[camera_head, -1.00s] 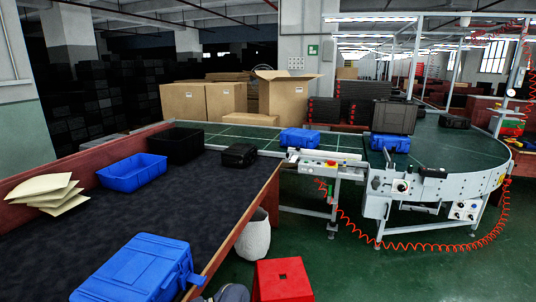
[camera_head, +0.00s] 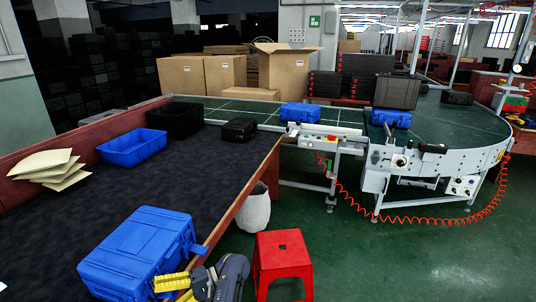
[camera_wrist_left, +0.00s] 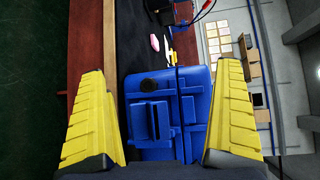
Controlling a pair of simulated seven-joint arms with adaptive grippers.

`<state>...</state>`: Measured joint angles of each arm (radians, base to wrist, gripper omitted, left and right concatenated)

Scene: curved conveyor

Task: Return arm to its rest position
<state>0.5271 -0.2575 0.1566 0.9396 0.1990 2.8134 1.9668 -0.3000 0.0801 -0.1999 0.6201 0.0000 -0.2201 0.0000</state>
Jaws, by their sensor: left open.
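A large blue case (camera_head: 140,252) lies on the dark table top at the near left, close to the table's right edge. My left gripper (camera_head: 181,291) shows at the bottom of the head view, with yellow fingers by the case's near right corner. In the left wrist view the gripper (camera_wrist_left: 160,120) is open, its fingers wide apart and empty. The blue case (camera_wrist_left: 165,140) shows ahead between them. I cannot tell whether a finger touches it. My right gripper is not in view.
A blue bin (camera_head: 132,148), a black bin (camera_head: 178,119), a black case (camera_head: 239,130) and envelopes (camera_head: 47,166) are on the table. A red stool (camera_head: 283,257) and white bin (camera_head: 254,209) stand on the floor at right. The curved conveyor (camera_head: 460,135) carries cases. The table middle is clear.

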